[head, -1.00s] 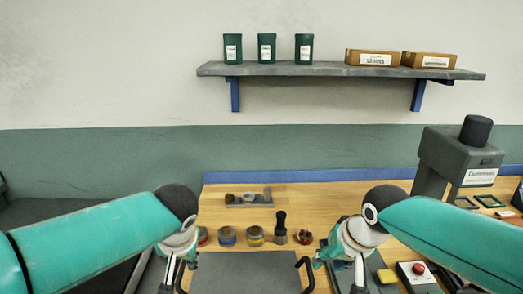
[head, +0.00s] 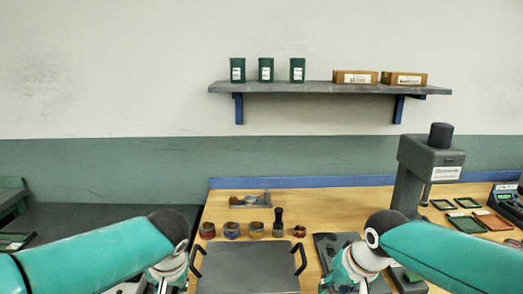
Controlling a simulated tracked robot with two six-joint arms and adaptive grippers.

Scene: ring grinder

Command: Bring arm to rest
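My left arm (head: 95,255) comes in from the left, and its gripper (head: 168,286) hangs at the bottom edge, left of the grey tray (head: 248,268). My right arm (head: 450,255) comes in from the right, and its gripper (head: 350,284) is low in the picture, right of the tray and over a dark plate (head: 328,243). Both grippers' fingertips are cut off by the bottom edge, so whether they are open or shut does not show. I see nothing held.
Several ring-like pieces (head: 232,230) and a dark upright tool (head: 278,222) stand behind the tray on the wooden bench (head: 330,200). A grey machine (head: 425,165) stands at the right. A wall shelf (head: 320,88) holds green canisters (head: 266,69) and boxes (head: 355,77).

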